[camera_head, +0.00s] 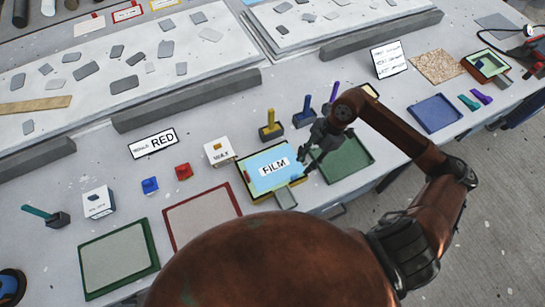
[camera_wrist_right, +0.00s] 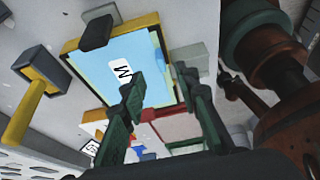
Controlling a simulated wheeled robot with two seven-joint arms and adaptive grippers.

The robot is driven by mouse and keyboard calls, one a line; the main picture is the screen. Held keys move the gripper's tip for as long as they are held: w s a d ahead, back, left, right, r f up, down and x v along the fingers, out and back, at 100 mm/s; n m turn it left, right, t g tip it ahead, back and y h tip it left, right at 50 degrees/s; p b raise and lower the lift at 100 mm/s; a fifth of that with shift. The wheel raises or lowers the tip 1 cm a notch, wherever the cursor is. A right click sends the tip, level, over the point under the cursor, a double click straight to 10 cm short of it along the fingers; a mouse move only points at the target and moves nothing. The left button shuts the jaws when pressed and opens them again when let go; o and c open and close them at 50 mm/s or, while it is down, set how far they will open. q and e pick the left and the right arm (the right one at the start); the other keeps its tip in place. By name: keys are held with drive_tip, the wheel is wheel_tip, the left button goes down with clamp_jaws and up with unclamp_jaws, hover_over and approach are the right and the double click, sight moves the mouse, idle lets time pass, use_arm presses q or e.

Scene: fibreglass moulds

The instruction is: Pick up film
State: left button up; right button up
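The film is a light blue sheet (camera_head: 258,163) with a white "FILM" label, lying in a shallow tray (camera_head: 243,176) with a yellow and dark rim. My right gripper (camera_head: 312,158) is at the right edge of this tray, pointing down toward the table. In the right wrist view my right gripper (camera_wrist_right: 160,82) has its two green-and-dark fingers spread apart, with nothing seen between them. There the film (camera_wrist_right: 110,55) lies beyond the fingertips, part of its label hidden behind one finger. Whether a fingertip touches the film is unclear. My left gripper is not in view.
A yellow-handled tool (camera_head: 270,127) and a blue-handled one (camera_head: 305,112) stand behind the tray. A white box (camera_head: 218,151) is at its left, a green tray (camera_head: 347,160) at its right. A grey block (camera_head: 286,198) sits at its front. A red-rimmed tray (camera_head: 202,216) lies front left.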

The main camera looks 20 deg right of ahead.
sight(296, 174)
drive_tip(key=shift+w+a+f, duration=0.25)
drive_tip(key=shift+a+f, duration=0.05)
drive_tip(key=shift+f, duration=0.4)
drive_tip(key=x, duration=0.2)
drive_tip(key=shift+s+a+f, duration=0.2)
drive_tip(key=shift+s+f, duration=0.05)
drive_tip(key=shift+s, duration=0.05)
drive_tip(key=x, duration=0.2)
drive_tip(key=shift+a+f, duration=0.15)
drive_tip(key=shift+f, duration=0.05)
drive_tip(key=shift+s+a+f, duration=0.1)
drive_tip(key=shift+f, duration=0.4)
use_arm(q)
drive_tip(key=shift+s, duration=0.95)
use_arm(e)
clamp_jaws()
